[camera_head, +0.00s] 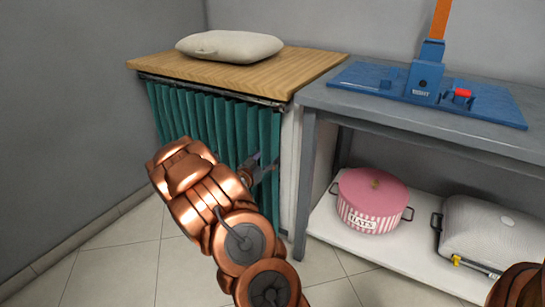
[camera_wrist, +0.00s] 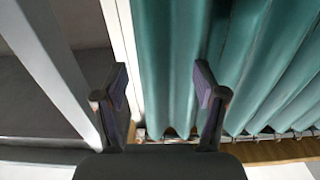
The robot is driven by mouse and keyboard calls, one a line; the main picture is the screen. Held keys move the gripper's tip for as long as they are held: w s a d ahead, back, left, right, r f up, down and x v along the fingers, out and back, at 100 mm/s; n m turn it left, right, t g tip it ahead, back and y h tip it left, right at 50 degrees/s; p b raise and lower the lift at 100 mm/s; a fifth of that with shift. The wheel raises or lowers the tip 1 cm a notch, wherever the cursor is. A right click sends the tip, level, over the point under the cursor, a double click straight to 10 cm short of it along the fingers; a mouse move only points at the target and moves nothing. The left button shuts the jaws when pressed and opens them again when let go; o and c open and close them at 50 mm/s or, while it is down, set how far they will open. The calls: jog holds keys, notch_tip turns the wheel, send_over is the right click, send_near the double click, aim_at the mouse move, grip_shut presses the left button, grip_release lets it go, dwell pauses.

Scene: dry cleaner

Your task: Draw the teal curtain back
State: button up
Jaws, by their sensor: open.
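The teal curtain (camera_head: 215,115) hangs in pleats under the wooden top of a cabinet and covers most of its front. My gripper (camera_head: 266,168) is in front of the curtain's right part, partly hidden by my arm. In the wrist view, the scene appears upside down and the curtain (camera_wrist: 265,60) fills the middle and right. My gripper (camera_wrist: 160,88) is open there. The curtain's edge and a white post (camera_wrist: 122,40) show between its two fingers. I cannot tell whether a finger touches the cloth.
A cushion (camera_head: 230,46) lies on the wooden top (camera_head: 150,65). A grey table (camera_head: 400,118) stands right of it, bearing a blue device (camera_head: 425,80). Its lower shelf holds a pink striped hat box (camera_head: 370,195) and a grey case (camera_head: 490,230). A grey wall (camera_head: 90,100) bounds the left.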

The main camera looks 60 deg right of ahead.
aim_at(272, 154)
jog(key=shift+w+d+b, duration=0.1)
jog(key=shift+d+b, duration=0.5)
jog(key=shift+d, duration=1.6)
grip_shut()
